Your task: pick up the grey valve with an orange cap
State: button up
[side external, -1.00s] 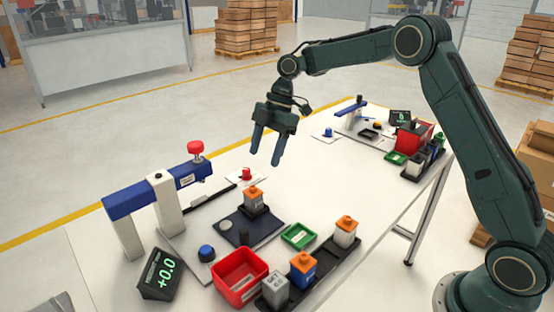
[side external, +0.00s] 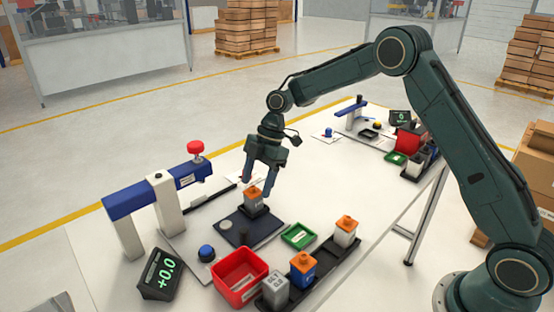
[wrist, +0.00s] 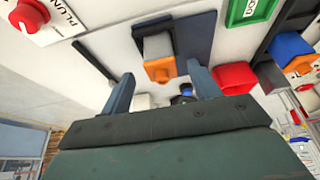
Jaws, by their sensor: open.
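The grey valve with an orange cap (side external: 252,205) stands upright on a dark blue pad (side external: 230,229) on the white table. In the wrist view, its orange cap (wrist: 161,69) faces me and its grey body shows behind. My gripper (side external: 257,189) is open and empty, pointing down close to the cap. In the wrist view, my gripper's fingertips (wrist: 164,82) lie to either side of the cap's line, with the cap just beyond them. I cannot tell whether a finger touches it.
A red bin (side external: 239,281), green tray (side external: 299,237) and blue-topped press frame (side external: 150,198) stand around the pad.

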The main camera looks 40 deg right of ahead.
aim_at(253, 193)
jog(key=shift+x, duration=2.4)
jog(key=shift+r, duration=0.1)
jog(key=shift+c, duration=0.4)
jog(key=c, duration=1.1)
jog(key=shift+r, duration=0.1)
notch_tip(253, 193, up, 20)
